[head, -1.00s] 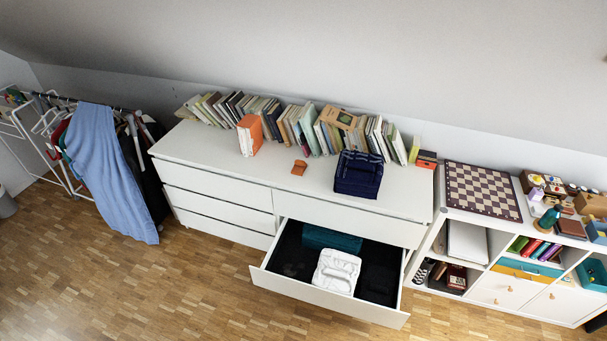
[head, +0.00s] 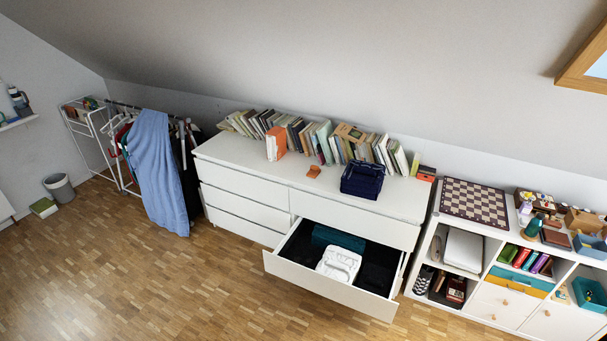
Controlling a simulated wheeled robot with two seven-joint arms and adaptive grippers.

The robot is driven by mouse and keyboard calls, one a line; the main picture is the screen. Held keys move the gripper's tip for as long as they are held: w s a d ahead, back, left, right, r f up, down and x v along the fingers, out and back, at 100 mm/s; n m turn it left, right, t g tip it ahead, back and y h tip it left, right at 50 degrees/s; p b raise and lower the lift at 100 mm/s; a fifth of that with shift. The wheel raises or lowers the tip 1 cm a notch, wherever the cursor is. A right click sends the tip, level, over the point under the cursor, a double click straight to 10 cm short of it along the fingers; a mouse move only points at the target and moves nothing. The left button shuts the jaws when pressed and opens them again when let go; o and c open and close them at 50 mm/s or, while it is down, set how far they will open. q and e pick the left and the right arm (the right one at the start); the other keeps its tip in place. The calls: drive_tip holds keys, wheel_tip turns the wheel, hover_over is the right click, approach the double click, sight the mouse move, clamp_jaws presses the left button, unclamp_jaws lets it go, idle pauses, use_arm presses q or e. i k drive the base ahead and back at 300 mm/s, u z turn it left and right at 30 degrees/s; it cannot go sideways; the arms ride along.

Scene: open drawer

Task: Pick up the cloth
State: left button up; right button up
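A white folded cloth (head: 339,263) lies in the open lower right drawer (head: 325,285) of the white dresser. A dark teal folded cloth (head: 338,238) lies behind it at the back of the drawer. A long blue cloth (head: 158,175) hangs over the clothes rack at the left. I cannot tell which of these is the task's cloth. Neither of my grippers shows in the head view.
The white dresser (head: 240,170) stands against the wall with a row of books (head: 300,135) along its top. A white shelf unit (head: 495,297) with a chessboard (head: 474,202) stands to the right. A grey bin (head: 59,187) is at far left. The wooden floor (head: 150,280) in front is clear.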

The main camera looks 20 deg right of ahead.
sight(315, 171)
drive_tip(key=u, duration=0.55)
drive_tip(key=i, duration=1.4)
drive_tip(key=z, duration=0.25)
